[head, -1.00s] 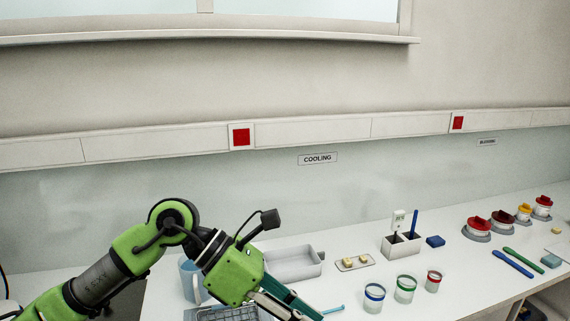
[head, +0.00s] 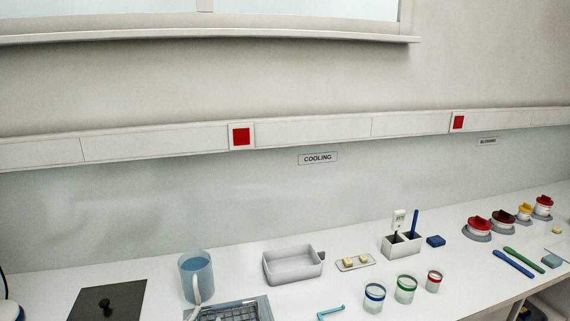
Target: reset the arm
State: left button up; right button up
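Neither of my grippers shows in the head view now, and no part of my arms is in the picture. The counter (head: 250,285) where the left arm was is in plain sight. A blue-tinted jug (head: 196,277) with a handle stands upright there, beside a grey tray with a dark grid (head: 235,310) that the lower edge cuts off. A pale rectangular dish (head: 293,264) sits behind and to the right. Whether either gripper is open or shut is hidden.
A dark plate with a knob (head: 108,303) lies at the left. Beakers with blue (head: 374,298), green (head: 405,289) and red (head: 433,281) rims stand at the front. A holder (head: 402,244) with upright tools is behind them. Several lidded jars, including a red-lidded one (head: 478,229), stand right.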

pick_arm(q)
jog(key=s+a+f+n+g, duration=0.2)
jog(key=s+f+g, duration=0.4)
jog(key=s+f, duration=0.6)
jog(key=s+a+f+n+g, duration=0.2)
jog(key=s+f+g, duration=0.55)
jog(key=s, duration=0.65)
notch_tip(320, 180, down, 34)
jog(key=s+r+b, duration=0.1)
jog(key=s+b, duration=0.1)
jog(key=b, duration=0.4)
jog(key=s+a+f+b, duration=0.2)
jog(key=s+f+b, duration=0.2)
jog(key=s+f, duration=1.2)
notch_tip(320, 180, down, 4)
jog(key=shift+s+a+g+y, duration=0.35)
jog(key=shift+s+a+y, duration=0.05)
